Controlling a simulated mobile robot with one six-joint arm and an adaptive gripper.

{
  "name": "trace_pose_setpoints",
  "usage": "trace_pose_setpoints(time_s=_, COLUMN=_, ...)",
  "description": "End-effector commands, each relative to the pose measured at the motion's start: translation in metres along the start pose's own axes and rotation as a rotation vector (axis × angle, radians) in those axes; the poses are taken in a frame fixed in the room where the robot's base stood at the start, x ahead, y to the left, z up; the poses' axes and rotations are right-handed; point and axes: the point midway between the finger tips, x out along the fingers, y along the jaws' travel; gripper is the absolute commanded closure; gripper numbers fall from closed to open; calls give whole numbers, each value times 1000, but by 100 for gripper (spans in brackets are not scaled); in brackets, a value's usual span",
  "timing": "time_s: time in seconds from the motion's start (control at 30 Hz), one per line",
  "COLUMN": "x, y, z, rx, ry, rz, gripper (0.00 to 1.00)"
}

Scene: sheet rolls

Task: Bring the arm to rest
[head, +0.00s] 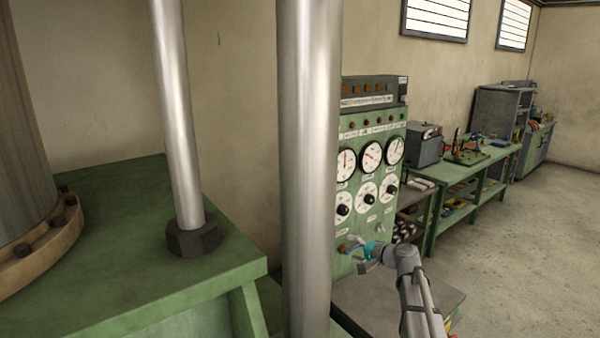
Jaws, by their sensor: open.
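My gripper (357,252) is at the end of my grey arm, right of the lower middle in the head view. It looks empty and its jaws are apart. It appears in front of the lower part of a green control panel (383,150) with round gauges and knobs. I cannot tell whether it touches the panel.
A green machine base (120,240) with steel columns (308,180) fills the left and centre. A low grey surface (380,300) lies below my arm. A green workbench (470,165) stands along the back wall. The concrete floor at right is clear.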

Motion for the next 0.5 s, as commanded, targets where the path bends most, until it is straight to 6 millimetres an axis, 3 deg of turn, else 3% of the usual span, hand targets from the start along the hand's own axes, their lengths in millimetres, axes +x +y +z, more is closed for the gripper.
trace_pose_setpoints(time_s=0.03, x=-1, y=8, z=23, rx=-36, ry=-36, rz=51, gripper=7)
trace_pose_setpoints(time_s=0.2, x=-7, y=39, z=80, rx=-156, ry=-154, rz=238, gripper=7)
trace_pose_setpoints(time_s=0.5, x=-42, y=95, z=161, rx=-342, ry=-347, rz=585, gripper=7)
